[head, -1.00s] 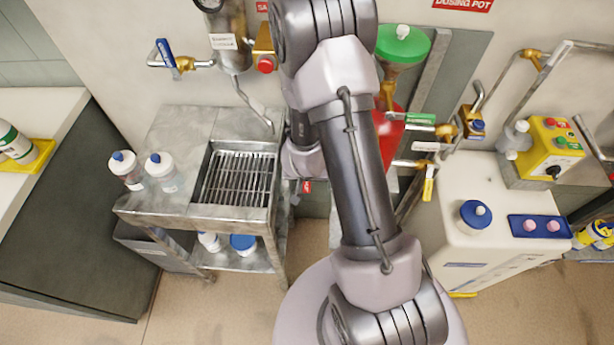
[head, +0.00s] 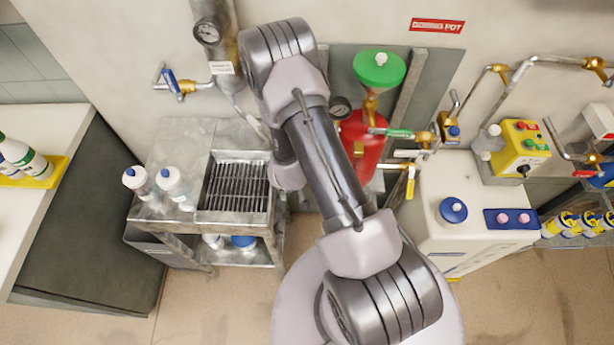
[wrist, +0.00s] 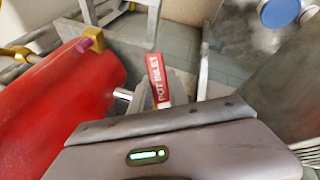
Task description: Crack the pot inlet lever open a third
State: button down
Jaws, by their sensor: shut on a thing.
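The pot inlet lever, a red handle with white "POT INLET" lettering (wrist: 158,78), shows in the wrist view just beyond my gripper (wrist: 164,108). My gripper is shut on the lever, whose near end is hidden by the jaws. The red dosing pot (wrist: 60,115) lies left of the lever in the wrist view. In the head view the red pot (head: 365,145) stands under a green funnel (head: 380,72), right of my arm. My gripper and the inlet lever are hidden behind my arm in the head view.
A steel cart with a grate (head: 235,187) stands left of my arm, with two white bottles on it. A white tank (head: 435,180) and a yellow control box (head: 522,150) stand at the right. Other valve handles, green (head: 400,134) and yellow (head: 410,183), are close to the pot.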

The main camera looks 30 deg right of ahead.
jog(key=shift+d, duration=0.1)
dwell(0.3)
jog(key=c, duration=1.3)
grip_release()
jog(key=shift+o, duration=0.2)
jog(key=shift+r, duration=0.1)
jog(key=p+v, duration=0.6)
jog(key=v, duration=1.1)
jog(key=shift+a, duration=0.25)
